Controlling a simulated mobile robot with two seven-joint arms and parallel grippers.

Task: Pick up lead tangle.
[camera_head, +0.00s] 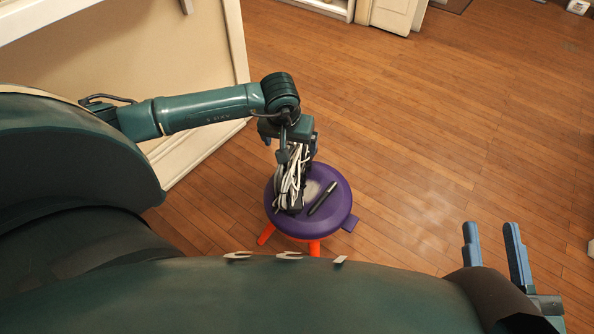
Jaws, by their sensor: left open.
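The lead tangle (291,180), a bundle of white and dark cables, sits on the left part of a purple round stool (335,212) with orange legs. My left gripper (290,146) is directly above the tangle, pointing down, with blue fingers apart. Its fingers partly overlap the top of the tangle; I cannot tell whether they touch it. My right gripper (494,240) is at the lower right, away from the stool, with its two blue fingers apart and nothing between them.
A black pen-like object (322,198) lies on the stool just right of the tangle. A pale cabinet or wall panel (150,60) stands at the upper left, near my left arm. The wooden floor (430,130) right of the stool is clear.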

